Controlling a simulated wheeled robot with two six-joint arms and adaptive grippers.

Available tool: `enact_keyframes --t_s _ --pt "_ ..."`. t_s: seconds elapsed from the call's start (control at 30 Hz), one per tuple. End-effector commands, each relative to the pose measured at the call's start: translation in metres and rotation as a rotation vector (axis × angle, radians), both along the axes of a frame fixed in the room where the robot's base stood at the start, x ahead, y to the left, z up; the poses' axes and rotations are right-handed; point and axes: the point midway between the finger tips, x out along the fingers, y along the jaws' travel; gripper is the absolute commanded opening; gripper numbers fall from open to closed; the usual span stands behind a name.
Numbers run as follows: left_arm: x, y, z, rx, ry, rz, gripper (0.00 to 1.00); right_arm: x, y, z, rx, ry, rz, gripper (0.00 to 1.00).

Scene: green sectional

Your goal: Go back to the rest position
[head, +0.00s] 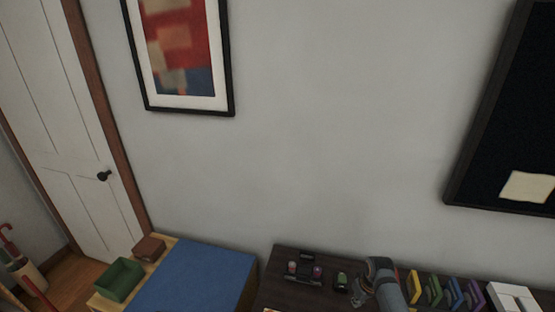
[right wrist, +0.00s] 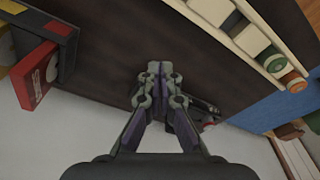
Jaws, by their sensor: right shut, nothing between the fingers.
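My right gripper (head: 361,291) shows at the bottom of the head view, over the dark tabletop (head: 268,292). In the right wrist view its two fingertips (right wrist: 160,72) meet over the dark surface, with nothing between them. It is shut and empty. A small dark object (right wrist: 193,118) lies partly behind the fingers there; I cannot tell whether they touch. My left gripper is not in view.
Near the right gripper stand a small green item (head: 341,281) and a dark holder (head: 303,277) with small round pieces. Colourful upright pieces (head: 436,290) stand to the right. A blue-topped table (head: 200,273) with a green box (head: 120,279) is left. The wall (head: 330,120) rises behind.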

Motion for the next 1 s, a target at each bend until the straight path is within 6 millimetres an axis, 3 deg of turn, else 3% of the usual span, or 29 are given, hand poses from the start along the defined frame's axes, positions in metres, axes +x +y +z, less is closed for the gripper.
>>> enact_keyframes --t_s 0.23,0.37,0.67,0.8,1.0 --pt "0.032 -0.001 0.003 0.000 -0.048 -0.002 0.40 -0.029 0.003 0.002 -0.019 -0.018 -0.019 0.00" --pt "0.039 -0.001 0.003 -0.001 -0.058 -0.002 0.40 -0.050 0.005 0.006 -0.032 -0.034 -0.032 0.00" --pt "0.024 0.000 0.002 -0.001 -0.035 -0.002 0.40 -0.116 0.013 0.033 -0.057 -0.081 -0.081 0.00" --pt "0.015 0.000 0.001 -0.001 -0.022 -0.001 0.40 -0.149 0.016 0.054 -0.066 -0.106 -0.109 0.00" --pt "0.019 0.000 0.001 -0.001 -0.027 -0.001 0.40 -0.189 0.021 0.086 -0.071 -0.140 -0.146 0.00"
